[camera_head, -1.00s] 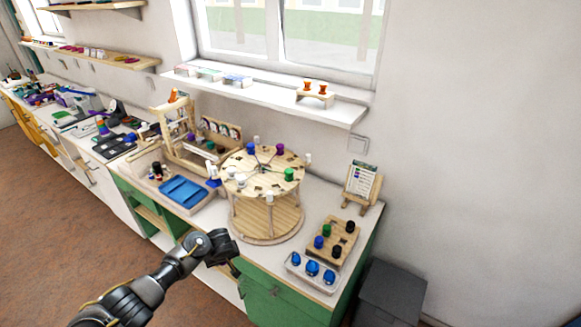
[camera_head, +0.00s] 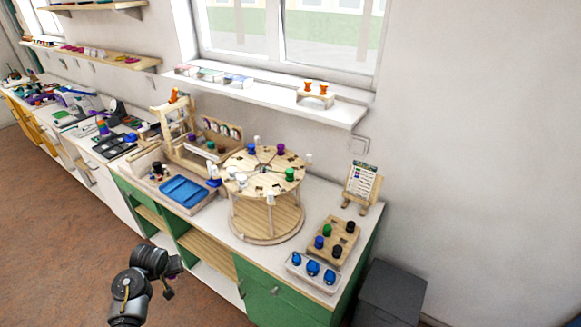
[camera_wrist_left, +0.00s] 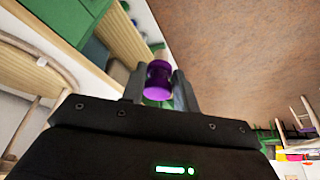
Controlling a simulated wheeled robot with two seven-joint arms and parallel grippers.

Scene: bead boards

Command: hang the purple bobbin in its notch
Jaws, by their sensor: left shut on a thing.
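In the head view my left gripper (camera_head: 172,280) is in front of the green bench, over the floor and away from the tabletop, and the bobbin there is hidden or too small to tell. A round wooden two-level stand (camera_head: 268,218) carries several bobbins on its top disc, among them another purple one (camera_head: 281,149). I cannot tell which notch belongs to the held bobbin. My right gripper is not in view.
A bobbin block (camera_head: 345,228) and a clear tray of blue pieces (camera_head: 296,261) lie right of the stand. A wooden frame (camera_head: 160,118) and a blue tray (camera_head: 183,193) are left. A card stand (camera_head: 361,186) is behind. The floor before the bench is clear.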

